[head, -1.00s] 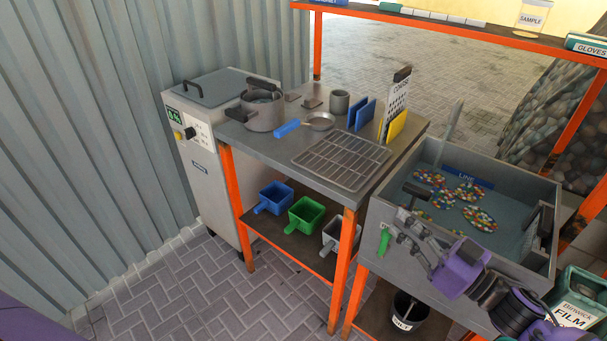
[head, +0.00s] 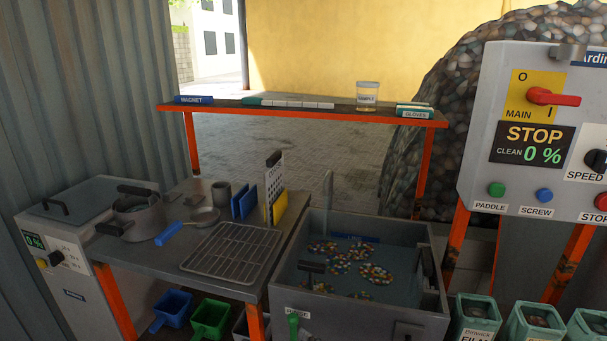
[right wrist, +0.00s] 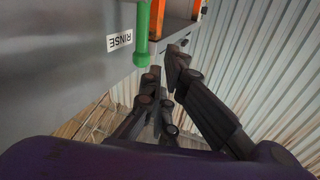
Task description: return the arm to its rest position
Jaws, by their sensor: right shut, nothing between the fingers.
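My right gripper (right wrist: 165,82) shows in the right wrist view, its dark fingers shut with nothing between them. It is beside the grey front of the sink, close to the green rinse handle (right wrist: 142,35), and looks apart from it. The same green handle (head: 293,322) shows at the bottom of the head view, on the front of the grey sink (head: 400,325). Neither of my arms shows in the head view now. My left gripper is in neither view.
A steel table (head: 185,262) left of the sink bears a pot (head: 140,218), a wire rack (head: 232,250) and boards. An orange shelf (head: 300,112) crosses behind. A control panel (head: 540,140) stands at right above green tubs (head: 478,312). Corrugated wall (head: 80,90) closes the left.

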